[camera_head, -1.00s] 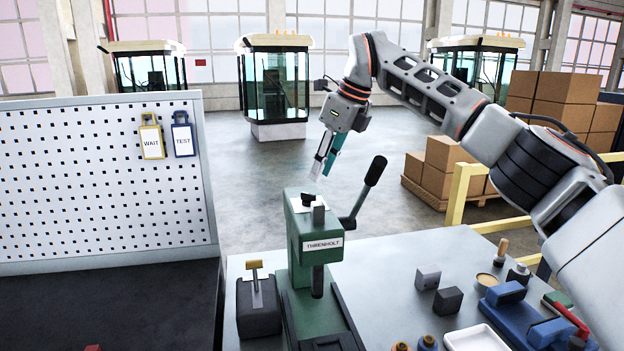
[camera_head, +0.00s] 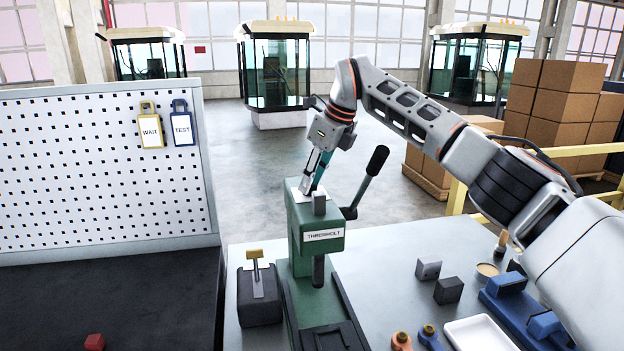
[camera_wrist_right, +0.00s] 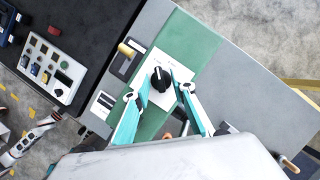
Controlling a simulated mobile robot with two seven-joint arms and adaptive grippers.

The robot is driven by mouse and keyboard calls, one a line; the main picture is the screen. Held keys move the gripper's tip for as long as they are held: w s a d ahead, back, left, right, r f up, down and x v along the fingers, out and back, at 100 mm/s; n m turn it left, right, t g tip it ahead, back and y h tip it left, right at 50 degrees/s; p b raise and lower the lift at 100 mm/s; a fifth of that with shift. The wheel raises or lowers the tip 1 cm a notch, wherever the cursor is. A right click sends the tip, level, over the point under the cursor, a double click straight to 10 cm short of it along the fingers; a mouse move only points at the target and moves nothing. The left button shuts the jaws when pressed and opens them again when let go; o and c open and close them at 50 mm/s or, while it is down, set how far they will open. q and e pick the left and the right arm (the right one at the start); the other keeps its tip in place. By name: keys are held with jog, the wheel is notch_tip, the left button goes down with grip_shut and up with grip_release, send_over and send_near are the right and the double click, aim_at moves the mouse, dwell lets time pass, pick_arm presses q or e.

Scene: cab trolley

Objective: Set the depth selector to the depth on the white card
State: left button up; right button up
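The depth selector is a black knob (camera_wrist_right: 161,79) on a white marked plate (camera_wrist_right: 158,92) on top of the green press (camera_head: 296,235). In the head view the knob is hidden behind my right gripper (camera_head: 313,188). In the right wrist view my right gripper (camera_wrist_right: 159,77) is open, its two teal fingers on either side of the knob. I cannot tell whether they touch it. The plate's markings are too small to read. I cannot make out a white card with a depth. Part of my left arm seems to show at the wrist view's lower left; its gripper state is unclear.
The press's black-knobbed lever (camera_head: 371,172) rises close right of my gripper. A dark block with a brass handle (camera_head: 257,285) stands left of the press. Small blocks (camera_head: 448,290), a white tray (camera_head: 480,335) and blue fixtures lie right. WAIT and TEST tags hang on the pegboard (camera_head: 80,180).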

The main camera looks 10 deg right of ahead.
jog(key=shift+c, duration=0.4)
grip_shut()
jog(key=shift+m, duration=0.4)
jog(key=m, duration=0.1)
jog(key=m+t+h, duration=0.1)
jog(key=m, duration=0.1)
jog(key=shift+s+a+m+b, duration=0.1)
jog(key=shift+a+m+b, duration=0.05)
jog(key=shift+m+b, duration=0.15)
jog(key=shift+a+m+h+b, duration=0.15)
jog(key=shift+m+h, duration=0.4)
jog(key=shift+m, duration=0.55)
jog(key=shift+d+m+h+b, duration=0.15)
jog(key=shift+m+h, duration=0.4)
jog(key=shift+m, duration=0.55)
jog(key=shift+o, duration=0.4)
grip_release()
